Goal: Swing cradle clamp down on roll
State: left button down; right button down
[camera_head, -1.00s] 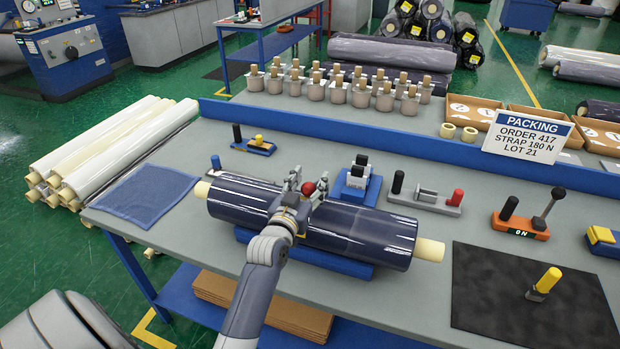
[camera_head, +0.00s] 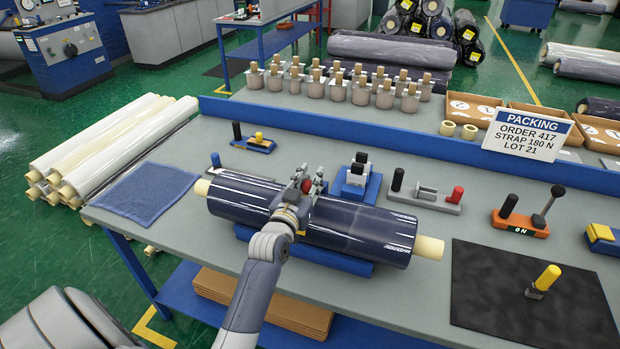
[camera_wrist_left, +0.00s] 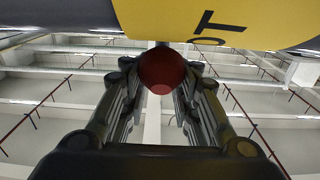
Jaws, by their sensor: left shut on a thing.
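The dark wrapped roll (camera_head: 365,232) with a cream core (camera_head: 430,248) lies across the blue cradle (camera_head: 335,258) on the bench. My left gripper (camera_head: 307,183) is over the middle of the roll, with its fingers shut on the red knob (camera_head: 308,187), which I take to be the cradle clamp's. In the left wrist view the red knob (camera_wrist_left: 162,70) sits between the two fingers. A yellow surface (camera_wrist_left: 180,18) with dark lettering fills the top of that view. The rest of the clamp is hidden behind my gripper and arm. My right gripper is not in view.
Behind the roll stand a blue-and-black device (camera_head: 357,182), a grey fixture with a red knob (camera_head: 427,196) and an orange lever box (camera_head: 520,224). A blue cloth (camera_head: 148,195) lies left, a black mat (camera_head: 500,300) right. A blue rail (camera_head: 340,133) runs along the back.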

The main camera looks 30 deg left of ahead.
pick_arm(q)
jog(key=shift+s+d+f, duration=0.15)
jog(key=shift+f, duration=0.6)
jog(key=shift+s+d+f, duration=0.1)
jog(key=shift+f, duration=0.6)
jog(key=c, duration=1.7)
grip_release()
jog(key=o, duration=0.5)
jog(key=shift+s, duration=0.15)
jog(key=shift+s+r, duration=0.3)
jog(key=shift+r, duration=0.2)
jog(key=shift+w+a, duration=0.1)
jog(key=v, duration=1.2)
jog(key=shift+f, duration=0.1)
